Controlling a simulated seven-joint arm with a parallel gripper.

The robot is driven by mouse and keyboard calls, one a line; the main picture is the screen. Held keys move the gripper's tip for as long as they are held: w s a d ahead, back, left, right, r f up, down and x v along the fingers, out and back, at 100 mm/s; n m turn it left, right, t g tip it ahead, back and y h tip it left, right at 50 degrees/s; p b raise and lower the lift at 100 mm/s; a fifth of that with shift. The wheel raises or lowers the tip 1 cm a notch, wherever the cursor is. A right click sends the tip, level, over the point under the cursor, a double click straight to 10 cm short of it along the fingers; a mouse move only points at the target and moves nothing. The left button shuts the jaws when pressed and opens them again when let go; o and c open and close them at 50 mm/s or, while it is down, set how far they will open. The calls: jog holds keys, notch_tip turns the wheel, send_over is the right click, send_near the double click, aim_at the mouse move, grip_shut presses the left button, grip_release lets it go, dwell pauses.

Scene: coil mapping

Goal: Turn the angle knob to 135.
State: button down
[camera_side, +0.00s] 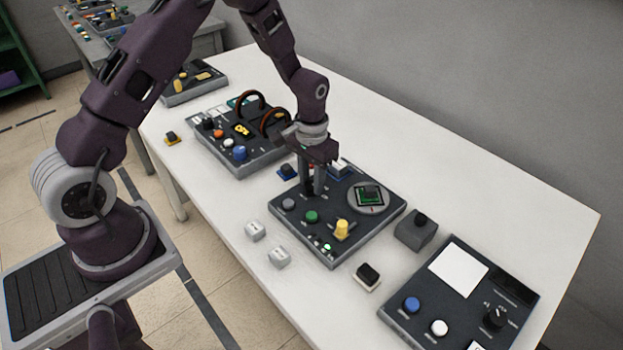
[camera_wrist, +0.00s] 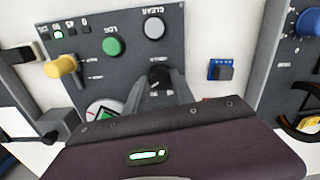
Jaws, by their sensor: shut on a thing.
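The middle dark panel (camera_side: 330,252) carries a black knob, which shows in the wrist view (camera_wrist: 158,75) between my fingers. My gripper (camera_side: 313,190) points down at the panel's back left and is shut on this knob; the fingers hide most of it in the side view. The knob's pointer and printed label are too small to read surely. In the wrist view, a row of small indicators (camera_wrist: 58,34) at the panel's corner has number labels, and green is lit near the 90 label. A round plate (camera_side: 378,208) with a green-edged square part is on the panel.
The same panel holds a yellow lever (camera_side: 342,229), a green button (camera_side: 312,216) and a grey button (camera_side: 288,204). Another panel with two brown coils (camera_side: 251,100) stands behind left. A panel with a white square (camera_side: 458,270) stands at front right. Small loose blocks (camera_side: 255,231) lie around.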

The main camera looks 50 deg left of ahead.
aim_at(312, 184)
jog(key=shift+m, duration=0.6)
jog(key=c, duration=1.1)
grip_release()
jog(key=shift+o, duration=0.2)
notch_tip(312, 184, up, 7)
jog(key=shift+r, duration=0.1)
